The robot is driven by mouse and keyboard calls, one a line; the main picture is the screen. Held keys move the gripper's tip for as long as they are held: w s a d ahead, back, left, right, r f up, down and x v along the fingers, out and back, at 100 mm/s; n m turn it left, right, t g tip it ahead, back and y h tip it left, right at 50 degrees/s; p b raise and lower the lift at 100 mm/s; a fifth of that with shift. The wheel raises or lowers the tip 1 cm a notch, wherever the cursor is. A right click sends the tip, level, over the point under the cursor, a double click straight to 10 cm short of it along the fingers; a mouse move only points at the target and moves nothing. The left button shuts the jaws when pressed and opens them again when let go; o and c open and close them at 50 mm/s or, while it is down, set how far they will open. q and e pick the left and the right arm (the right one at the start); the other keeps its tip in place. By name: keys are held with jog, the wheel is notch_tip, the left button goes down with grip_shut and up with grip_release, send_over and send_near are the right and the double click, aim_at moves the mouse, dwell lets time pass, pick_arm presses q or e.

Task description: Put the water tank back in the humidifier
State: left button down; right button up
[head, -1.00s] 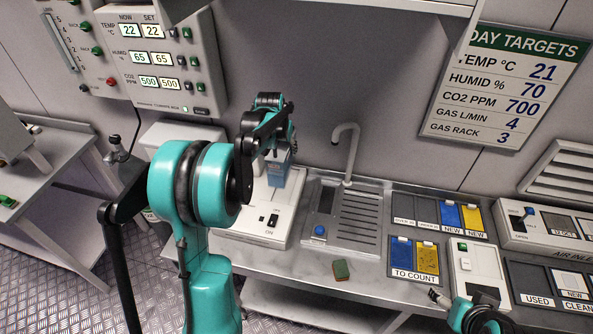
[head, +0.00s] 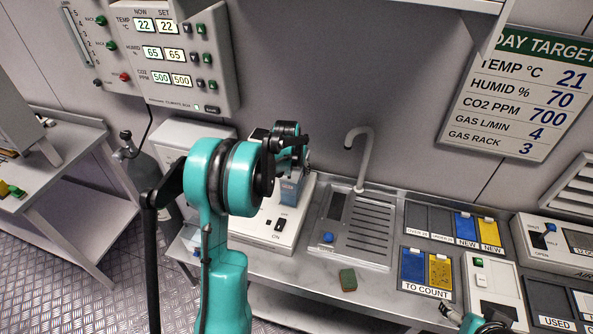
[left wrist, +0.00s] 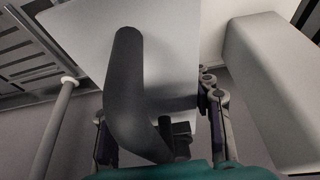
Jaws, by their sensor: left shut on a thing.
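The water tank (head: 290,190) is a translucent blue container over the white humidifier (head: 258,231), whose front has a switch marked ON. My left gripper (head: 289,168) is above the tank, shut on its handle. In the left wrist view, the dark curved handle (left wrist: 130,85) rises from a pale grey top, between the fingers of my left gripper (left wrist: 162,135). My arm hides part of the humidifier, so I cannot tell whether the tank is fully seated. My right gripper (head: 447,313) is at the bottom right; its fingers are too small to judge.
A sink with a drain board (head: 365,240) and a tall tap (head: 366,155) stands right of the humidifier. A green-brown sponge (head: 348,280) lies at the bench front. Colored card holders (head: 427,270) are farther right. A pale box (head: 185,150) stands to the left.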

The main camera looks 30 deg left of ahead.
pick_arm(q)
jog(key=shift+r, duration=0.1)
jog(key=c, duration=0.7)
grip_release()
